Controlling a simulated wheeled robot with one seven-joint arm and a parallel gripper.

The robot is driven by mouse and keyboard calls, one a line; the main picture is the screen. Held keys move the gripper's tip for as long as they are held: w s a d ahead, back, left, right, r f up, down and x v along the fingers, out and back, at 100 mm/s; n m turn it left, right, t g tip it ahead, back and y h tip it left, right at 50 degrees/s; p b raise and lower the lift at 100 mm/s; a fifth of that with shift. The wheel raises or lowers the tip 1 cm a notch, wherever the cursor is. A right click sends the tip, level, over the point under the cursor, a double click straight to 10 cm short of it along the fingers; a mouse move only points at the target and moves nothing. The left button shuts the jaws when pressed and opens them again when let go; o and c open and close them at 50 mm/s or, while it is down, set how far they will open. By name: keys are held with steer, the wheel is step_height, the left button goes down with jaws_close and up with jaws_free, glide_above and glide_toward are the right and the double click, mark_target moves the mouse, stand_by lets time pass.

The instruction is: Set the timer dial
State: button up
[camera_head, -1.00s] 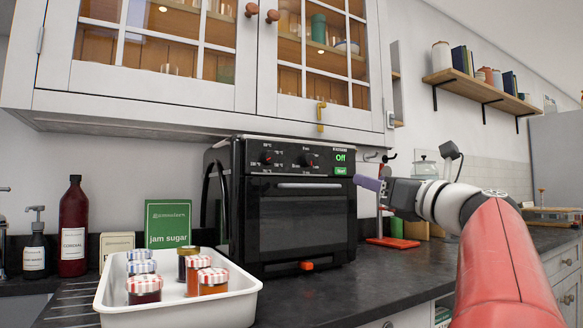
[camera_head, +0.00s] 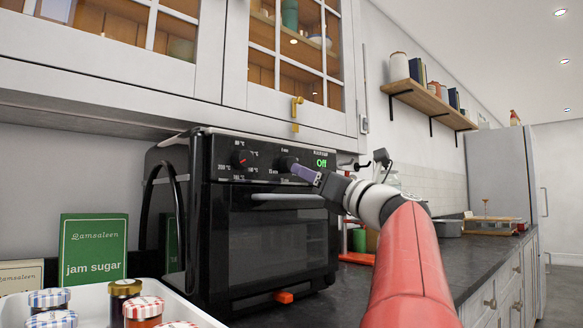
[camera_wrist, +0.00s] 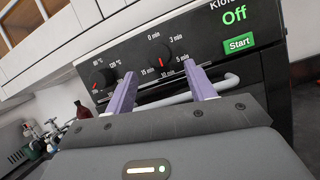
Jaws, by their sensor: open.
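The black oven (camera_head: 270,240) stands on the counter. Its timer dial (camera_wrist: 168,55) is a black knob with minute labels around it. In the head view the dial (camera_head: 286,163) is partly behind my fingers. My gripper (camera_wrist: 163,72) is open, with its two purple fingers on either side below the dial. In the head view my gripper (camera_head: 295,170) is at the control panel; contact cannot be told. The display (camera_wrist: 235,14) reads "Off", above a green Start button (camera_wrist: 239,44).
A second knob (camera_wrist: 103,79) with temperature labels sits left of the timer dial. The oven handle (camera_head: 287,197) runs below the panel. A white tray of jars (camera_head: 88,293) stands at left. The wall cabinet (camera_head: 200,60) hangs above the oven.

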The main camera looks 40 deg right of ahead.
mark_target(289, 165)
steer(key=p+x, duration=0.1)
steer(key=x, duration=0.4)
steer(key=shift+w+r, duration=0.1)
steer(key=shift+w, duration=0.1)
steer(key=c, duration=1)
steer(key=shift+n, duration=0.4)
steer(key=n+y, duration=0.1)
steer(key=n, duration=0.1)
steer(key=n+g+y+p, duration=0.1)
steer(key=n, duration=0.2)
steer(key=n+y, duration=0.2)
steer(key=shift+d+n+p, duration=0.25)
steer(key=shift+n+p, duration=0.05)
steer(key=shift+p, duration=0.05)
steer(key=n+g+y, duration=0.1)
steer(key=n, duration=0.2)
steer(key=n+g+y, duration=0.1)
steer(key=n+g, duration=0.1)
steer(key=n, duration=0.2)
steer(key=shift+d+r, duration=0.15)
steer(key=shift+n, duration=0.4)
